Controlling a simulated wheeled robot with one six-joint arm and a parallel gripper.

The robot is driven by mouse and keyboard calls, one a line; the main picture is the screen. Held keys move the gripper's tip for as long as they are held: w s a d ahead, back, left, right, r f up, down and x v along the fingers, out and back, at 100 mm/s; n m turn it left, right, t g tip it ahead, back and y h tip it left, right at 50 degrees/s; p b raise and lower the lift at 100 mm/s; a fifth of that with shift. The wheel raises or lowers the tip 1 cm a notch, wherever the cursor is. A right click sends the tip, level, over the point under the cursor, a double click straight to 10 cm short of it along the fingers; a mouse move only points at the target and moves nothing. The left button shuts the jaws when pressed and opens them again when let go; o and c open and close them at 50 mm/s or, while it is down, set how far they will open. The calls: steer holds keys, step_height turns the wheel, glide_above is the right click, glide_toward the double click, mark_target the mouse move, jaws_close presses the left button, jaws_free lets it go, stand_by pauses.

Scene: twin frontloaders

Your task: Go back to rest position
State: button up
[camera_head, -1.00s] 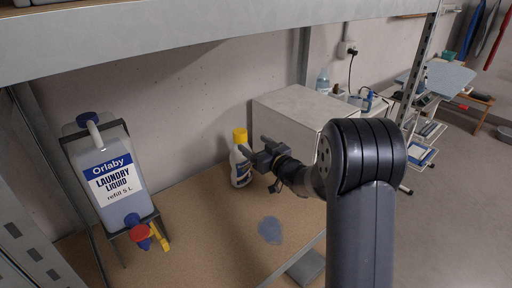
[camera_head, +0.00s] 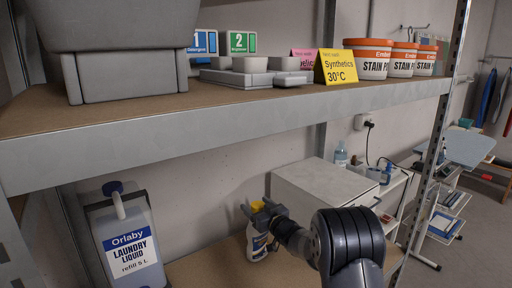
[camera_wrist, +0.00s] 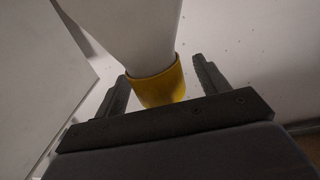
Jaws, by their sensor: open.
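A white bottle (camera_head: 257,247) with a yellow cap (camera_head: 257,206) stands on the lower shelf board, partly hidden by my gripper (camera_head: 262,211). My gripper is open and level with the cap in the head view. In the wrist view my gripper (camera_wrist: 160,88) has its two fingers apart, with the yellow cap (camera_wrist: 160,86) showing between them and the white bottle (camera_wrist: 135,30) beyond. I cannot tell whether a finger touches the cap.
A metal upper shelf edge (camera_head: 230,122) runs above my arm. A laundry liquid refill jug (camera_head: 130,246) stands at left. A white cabinet (camera_head: 322,195) is close right of the gripper. Orange-lidded tubs (camera_head: 368,58) and a yellow card (camera_head: 336,67) sit on the upper shelf.

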steer(key=shift+w+a, duration=0.4)
steer(key=shift+w, duration=0.2)
steer(key=shift+s+d, duration=0.3)
steer(key=shift+s, duration=0.1)
steer(key=b+v, duration=0.2)
steer(key=v, duration=0.8)
steer(key=p+x, duration=0.2)
steer(key=x, duration=0.9)
steer(key=shift+w+a, duration=0.1)
steer(key=shift+a, duration=0.05)
steer(key=v, duration=1)
steer(key=shift+d+p, duration=0.45)
